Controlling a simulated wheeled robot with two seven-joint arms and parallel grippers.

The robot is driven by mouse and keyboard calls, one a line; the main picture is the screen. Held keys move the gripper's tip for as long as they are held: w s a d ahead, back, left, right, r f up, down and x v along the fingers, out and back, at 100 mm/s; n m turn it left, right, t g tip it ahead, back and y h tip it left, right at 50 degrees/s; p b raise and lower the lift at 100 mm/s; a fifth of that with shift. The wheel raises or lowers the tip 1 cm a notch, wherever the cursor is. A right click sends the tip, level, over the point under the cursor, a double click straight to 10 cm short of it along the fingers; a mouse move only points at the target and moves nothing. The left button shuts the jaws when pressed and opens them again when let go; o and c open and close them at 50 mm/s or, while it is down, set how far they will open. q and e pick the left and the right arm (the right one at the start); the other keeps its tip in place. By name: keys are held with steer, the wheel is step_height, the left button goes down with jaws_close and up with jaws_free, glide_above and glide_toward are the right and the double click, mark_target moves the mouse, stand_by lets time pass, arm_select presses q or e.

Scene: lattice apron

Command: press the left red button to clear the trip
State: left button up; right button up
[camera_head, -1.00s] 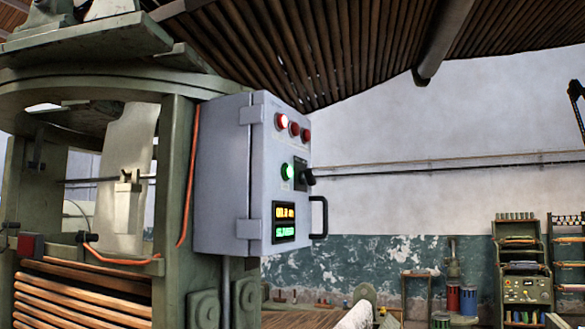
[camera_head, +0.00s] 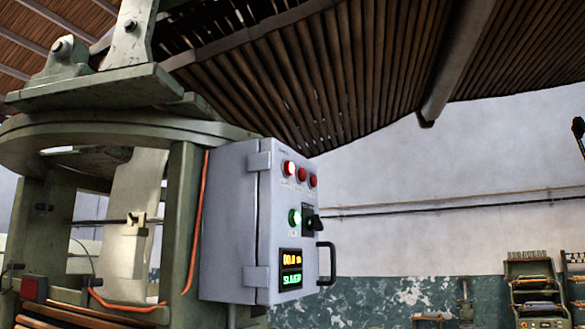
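A grey control box (camera_head: 232,222) is mounted on the right side of a green machine frame. Its front face has three red buttons or lamps in a row near the top. The left red one (camera_head: 289,168) looks bright and whitish, as if lit. The middle red one (camera_head: 301,174) and the right red one (camera_head: 313,181) are darker. Below are a lit green button (camera_head: 295,216), a black switch (camera_head: 313,222) and a display (camera_head: 290,270) with orange and green characters. Neither of my grippers shows.
The green machine frame (camera_head: 182,225) stands at the left, with an orange cable (camera_head: 199,225) along its post. A black handle (camera_head: 327,263) juts from the box's right edge. A shelf rack (camera_head: 533,285) stands far back at right. Space right of the box looks open.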

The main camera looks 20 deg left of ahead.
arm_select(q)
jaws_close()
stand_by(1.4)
